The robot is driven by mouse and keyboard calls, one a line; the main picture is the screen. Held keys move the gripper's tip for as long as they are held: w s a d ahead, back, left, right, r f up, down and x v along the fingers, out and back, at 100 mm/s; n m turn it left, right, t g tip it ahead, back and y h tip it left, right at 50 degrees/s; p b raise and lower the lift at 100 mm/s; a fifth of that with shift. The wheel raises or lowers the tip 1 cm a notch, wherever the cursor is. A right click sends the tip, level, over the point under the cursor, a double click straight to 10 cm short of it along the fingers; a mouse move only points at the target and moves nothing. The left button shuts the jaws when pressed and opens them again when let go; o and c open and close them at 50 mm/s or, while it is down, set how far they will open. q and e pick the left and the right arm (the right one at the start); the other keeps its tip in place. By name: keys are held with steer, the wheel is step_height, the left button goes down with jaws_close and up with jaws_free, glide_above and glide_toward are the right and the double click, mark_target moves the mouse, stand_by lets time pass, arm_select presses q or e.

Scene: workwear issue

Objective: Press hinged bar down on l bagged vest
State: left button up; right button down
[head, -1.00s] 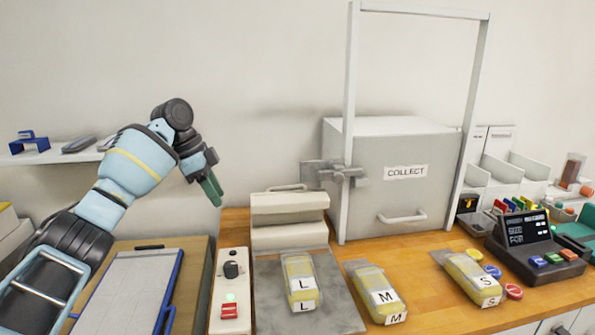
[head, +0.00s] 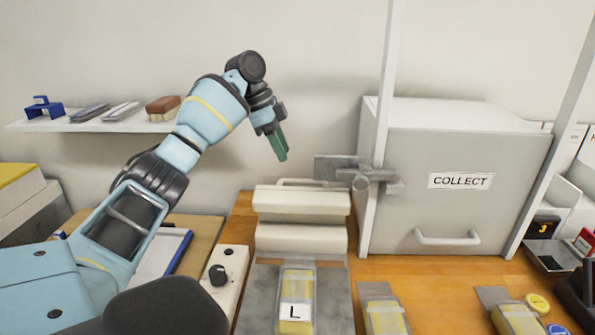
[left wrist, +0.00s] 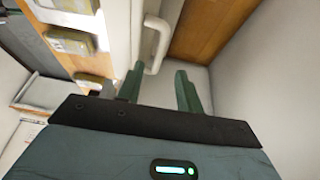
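The hinged bar (head: 300,204) is a cream bar with a thin handle on top. It stands raised at the back of a grey metal plate (head: 262,300), above a cream block. The L bagged vest (head: 297,302) is a clear bag with yellow cloth and a white "L" label. It lies on the plate in front of the bar, its near end cut off by the frame. My left gripper (head: 278,147) hangs above the bar's handle, apart from it. In the left wrist view its green fingers (left wrist: 158,88) are spread with nothing between them. My right gripper is not in view.
A control box with a black knob (head: 217,274) is left of the plate. The grey COLLECT box (head: 400,220) and a tall white frame (head: 385,100) with a metal bracket stand close on the right. Other bagged vests (head: 385,316) lie to the right. A shelf (head: 90,124) is behind left.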

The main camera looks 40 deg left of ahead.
arm_select(q)
steer(key=shift+x, duration=3.95)
jaws_close()
